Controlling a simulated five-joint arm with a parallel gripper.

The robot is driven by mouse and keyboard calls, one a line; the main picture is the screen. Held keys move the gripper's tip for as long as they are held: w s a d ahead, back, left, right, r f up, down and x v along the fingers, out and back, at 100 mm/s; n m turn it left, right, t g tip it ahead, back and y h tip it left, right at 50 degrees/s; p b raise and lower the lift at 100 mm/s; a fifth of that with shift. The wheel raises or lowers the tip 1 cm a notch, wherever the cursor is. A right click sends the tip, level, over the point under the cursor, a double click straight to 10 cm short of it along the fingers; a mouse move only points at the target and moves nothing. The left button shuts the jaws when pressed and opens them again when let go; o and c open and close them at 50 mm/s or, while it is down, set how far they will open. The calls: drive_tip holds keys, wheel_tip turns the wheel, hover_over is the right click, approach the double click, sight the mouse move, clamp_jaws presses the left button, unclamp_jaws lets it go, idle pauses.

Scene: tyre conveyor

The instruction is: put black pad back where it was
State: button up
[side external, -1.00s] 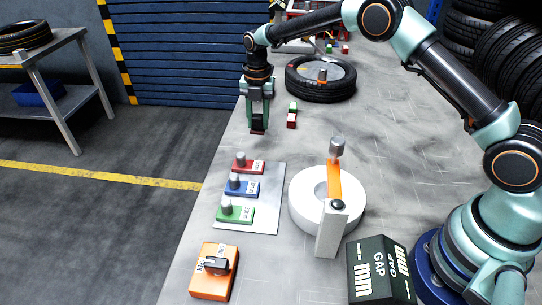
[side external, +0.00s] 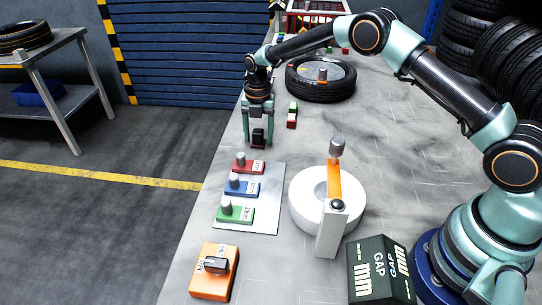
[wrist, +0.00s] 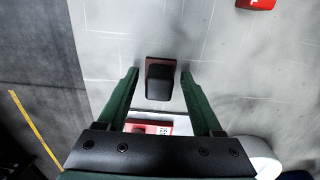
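The black pad (side external: 258,136) stands on the grey table near its left edge, just beyond the plate with labelled blocks. In the wrist view the pad (wrist: 160,82) is a dark block with a dark reddish edge at its far end. My gripper (side external: 258,143) is low over the table with its fingers spread on both sides of the pad. In the wrist view my gripper (wrist: 160,75) shows a clear gap between each finger and the pad. Whether the pad's underside rests fully flat is hidden.
A grey plate (side external: 272,172) with red, blue and green knobbed blocks lies in front. A small red block (side external: 291,121) and green block (side external: 293,107) lie to the right. A tyre (side external: 320,90) is behind them; a white ring (side external: 300,205) stands nearer.

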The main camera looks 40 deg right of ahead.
drive_tip(key=shift+r, duration=0.1)
wheel_tip(320, 180, up, 12)
wheel_tip(320, 180, up, 7)
drive_tip(key=m+t, duration=0.1)
drive_tip(key=m, duration=0.4)
hover_over(258, 131)
drive_tip(key=s+d, duration=0.2)
drive_tip(key=s, duration=0.2)
drive_tip(key=s+d+r+m+t, duration=0.2)
drive_tip(key=s+r+m, duration=0.5)
drive_tip(key=s+m, duration=0.1)
drive_tip(key=s+d+f+m+t, duration=0.2)
drive_tip(key=s+m, duration=1.2)
drive_tip(key=s, duration=0.1)
drive_tip(key=shift+c, duration=0.4)
